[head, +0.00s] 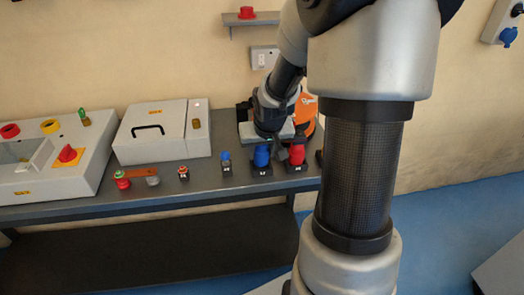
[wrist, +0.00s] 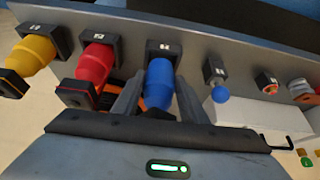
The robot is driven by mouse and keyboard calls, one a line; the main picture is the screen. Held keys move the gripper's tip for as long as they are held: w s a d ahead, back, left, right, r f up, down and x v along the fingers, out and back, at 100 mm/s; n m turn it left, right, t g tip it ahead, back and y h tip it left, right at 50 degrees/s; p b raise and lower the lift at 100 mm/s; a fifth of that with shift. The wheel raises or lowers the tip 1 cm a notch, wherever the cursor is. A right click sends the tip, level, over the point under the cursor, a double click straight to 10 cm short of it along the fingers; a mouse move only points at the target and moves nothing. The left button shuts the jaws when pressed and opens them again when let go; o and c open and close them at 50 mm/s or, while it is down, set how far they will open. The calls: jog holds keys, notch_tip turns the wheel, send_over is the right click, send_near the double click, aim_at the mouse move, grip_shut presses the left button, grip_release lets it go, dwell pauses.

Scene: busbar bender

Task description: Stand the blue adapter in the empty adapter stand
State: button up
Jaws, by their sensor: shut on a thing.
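My gripper (wrist: 160,78) is shut on the blue adapter (wrist: 158,86), with one finger on each side of it. The blue adapter stands upright at a black stand (wrist: 163,46) with a white label. In the head view the blue adapter (head: 261,156) shows just above its black stand (head: 262,171), left of the red adapter. They look in line, but I cannot tell whether the adapter is fully seated. My gripper (head: 274,147) is partly hidden in the head view, close behind the blue adapter.
The red adapter (wrist: 95,64) and yellow adapter (wrist: 36,52) stand in black stands on one side. A small blue plug (wrist: 220,93) stands in its stand on the other. Farther along are a small orange-topped piece (head: 183,172) and a light grey case (head: 160,133).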

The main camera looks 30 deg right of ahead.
jog(key=shift+f+b, duration=1.1)
jog(key=shift+f, duration=0.25)
jog(key=o, duration=1.3)
jog(key=shift+c, duration=0.2)
jog(key=p+v, duration=1.6)
jog(key=v, duration=0.1)
jog(key=shift+r, duration=0.2)
jog(key=shift+s+a, duration=0.1)
jog(key=shift+a, duration=0.05)
